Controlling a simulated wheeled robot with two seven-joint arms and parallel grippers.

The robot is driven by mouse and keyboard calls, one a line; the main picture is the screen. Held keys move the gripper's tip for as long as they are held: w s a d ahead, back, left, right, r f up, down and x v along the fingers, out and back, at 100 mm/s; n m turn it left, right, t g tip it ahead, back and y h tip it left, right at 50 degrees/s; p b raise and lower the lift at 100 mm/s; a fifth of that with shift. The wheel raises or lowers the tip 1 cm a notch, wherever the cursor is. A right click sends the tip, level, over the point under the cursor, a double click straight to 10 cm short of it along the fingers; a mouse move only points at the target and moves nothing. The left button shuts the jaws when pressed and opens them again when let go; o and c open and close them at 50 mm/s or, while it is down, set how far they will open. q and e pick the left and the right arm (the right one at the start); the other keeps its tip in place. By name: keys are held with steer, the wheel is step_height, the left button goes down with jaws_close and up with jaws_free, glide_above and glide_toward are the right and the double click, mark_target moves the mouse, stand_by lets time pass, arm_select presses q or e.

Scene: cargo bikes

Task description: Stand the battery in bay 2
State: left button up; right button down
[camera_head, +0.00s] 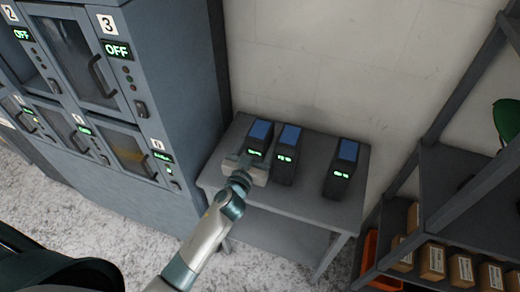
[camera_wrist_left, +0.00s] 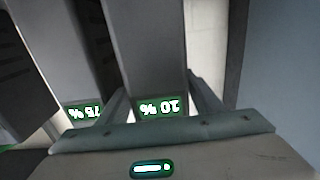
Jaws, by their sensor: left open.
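Three dark batteries with blue tops and green percent displays stand upright on a grey table: a left one (camera_head: 260,133), a middle one (camera_head: 287,153) and a right one (camera_head: 342,168). My left gripper (camera_head: 248,160) is open at the front of the left battery. In the left wrist view its fingers lie on both sides of this battery (camera_wrist_left: 148,60), whose display is upside down; contact cannot be told. The middle battery (camera_wrist_left: 75,60) is close beside it there. Bay 2 (camera_head: 35,60), marked 2 and OFF, is cut off at the upper left. My right gripper is not in view.
The grey cabinet (camera_head: 185,60) stands left of the table (camera_head: 310,205). Bay 3 (camera_head: 75,55) has a handled door and reads OFF; lower bays show green displays. A shelf rack (camera_head: 460,190) with small boxes (camera_head: 432,262) stands at right. Table space is free between the middle and right batteries.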

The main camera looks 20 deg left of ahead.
arm_select(q)
jaws_close()
steer(key=shift+w+r, duration=0.1)
steer(key=shift+r, duration=0.1)
steer(key=shift+r, duration=0.1)
steer(key=shift+r, duration=4.9)
